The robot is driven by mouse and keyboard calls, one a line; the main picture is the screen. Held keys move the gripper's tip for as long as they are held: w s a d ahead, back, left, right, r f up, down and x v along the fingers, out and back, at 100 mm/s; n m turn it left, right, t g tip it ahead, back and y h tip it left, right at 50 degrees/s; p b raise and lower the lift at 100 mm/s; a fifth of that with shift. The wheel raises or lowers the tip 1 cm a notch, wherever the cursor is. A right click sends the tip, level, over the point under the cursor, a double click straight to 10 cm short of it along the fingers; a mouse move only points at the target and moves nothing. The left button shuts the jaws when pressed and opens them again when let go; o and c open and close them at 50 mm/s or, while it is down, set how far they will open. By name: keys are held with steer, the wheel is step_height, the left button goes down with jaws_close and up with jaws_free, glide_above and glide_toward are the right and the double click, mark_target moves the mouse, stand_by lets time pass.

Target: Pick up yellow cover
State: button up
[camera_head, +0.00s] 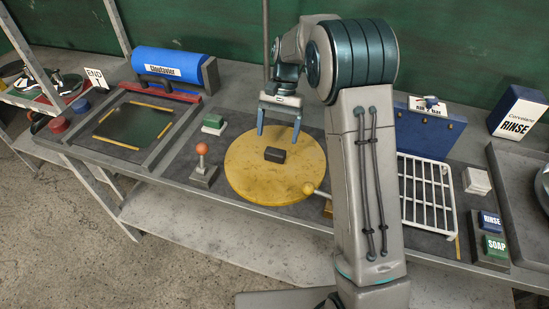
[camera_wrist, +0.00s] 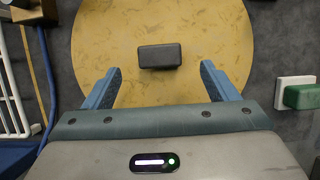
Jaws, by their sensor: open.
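The yellow cover (camera_head: 250,182) is a flat round disc with a dark block-shaped handle (camera_head: 275,155) at its middle, lying on the workbench. It fills the upper part of the wrist view (camera_wrist: 105,40), with the dark handle (camera_wrist: 160,56) near the centre. My gripper (camera_head: 277,145) is above the far part of the cover, with its blue fingers pointing down. In the wrist view my gripper (camera_wrist: 160,82) is open and empty. Its fingers are spread wider than the handle, which lies just beyond the fingertips.
A red-ball lever (camera_head: 202,160) and a green button (camera_head: 214,122) stand left of the cover. A white rack (camera_head: 425,190) and a blue box (camera_head: 428,135) are further right. A blue roll (camera_head: 173,65) is at the back left.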

mark_target(275, 150)
steer(key=shift+p+x, duration=0.55)
steer(key=shift+x, duration=2.25)
steer(key=shift+w+d, duration=0.1)
steer(key=shift+c, duration=0.3)
steer(key=c, duration=1.2)
steer(key=shift+w+r, duration=0.1)
steer(key=shift+w, duration=0.05)
